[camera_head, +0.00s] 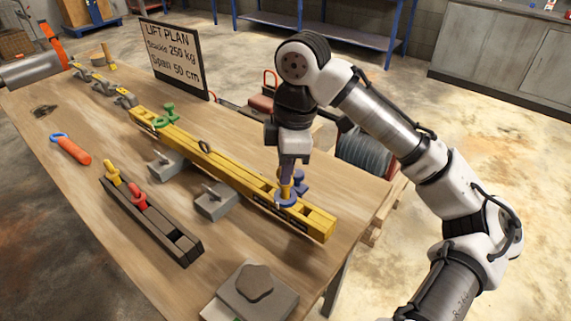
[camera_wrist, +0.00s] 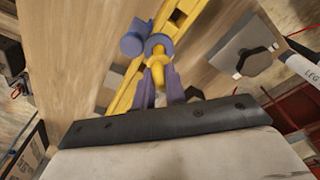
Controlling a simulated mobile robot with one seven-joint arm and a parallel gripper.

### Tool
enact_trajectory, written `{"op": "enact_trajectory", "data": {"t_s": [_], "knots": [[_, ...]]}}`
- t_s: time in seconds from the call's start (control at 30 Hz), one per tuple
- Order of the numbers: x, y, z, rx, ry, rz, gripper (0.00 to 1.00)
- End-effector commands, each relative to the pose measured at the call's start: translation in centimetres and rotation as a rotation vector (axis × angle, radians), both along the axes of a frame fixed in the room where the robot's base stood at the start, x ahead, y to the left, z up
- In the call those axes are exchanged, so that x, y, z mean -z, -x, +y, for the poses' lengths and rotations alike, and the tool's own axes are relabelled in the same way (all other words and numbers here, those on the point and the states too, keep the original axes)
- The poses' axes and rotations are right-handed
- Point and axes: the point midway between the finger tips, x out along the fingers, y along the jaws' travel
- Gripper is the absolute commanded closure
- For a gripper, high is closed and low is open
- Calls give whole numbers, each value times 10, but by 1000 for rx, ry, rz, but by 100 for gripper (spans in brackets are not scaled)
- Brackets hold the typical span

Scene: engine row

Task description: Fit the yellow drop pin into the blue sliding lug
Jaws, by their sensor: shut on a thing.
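My gripper (camera_head: 288,172) points down over the near right end of the yellow slotted beam (camera_head: 318,222). Its fingers are shut on a yellow drop pin (camera_wrist: 158,68), which shows between the fingertips in the wrist view. The blue sliding lug (camera_head: 284,202) sits on the beam under my gripper, with a ring and a round knob. In the wrist view the ring of the lug (camera_wrist: 160,41) is at the pin's far end. The pin's tip appears at or in the ring; how deep it sits is hidden.
A green lug (camera_head: 165,115) sits on the beam's far part. A dark slotted block (camera_head: 150,222) holds another yellow pin (camera_head: 113,173) and a red pin (camera_head: 136,194). Grey blocks (camera_head: 215,203) stand beside the beam. An orange-handled tool (camera_head: 73,151) lies left. A sign (camera_head: 173,57) stands behind.

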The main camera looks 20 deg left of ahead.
Motion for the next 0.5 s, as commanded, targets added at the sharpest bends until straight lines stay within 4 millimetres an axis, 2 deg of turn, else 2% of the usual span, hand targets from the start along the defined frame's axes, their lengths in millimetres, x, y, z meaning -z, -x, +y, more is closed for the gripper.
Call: {"op": "enact_trajectory", "data": {"t_s": [0.5], "knots": [[14, 0, 0, -1, -1, 1, 100]]}}
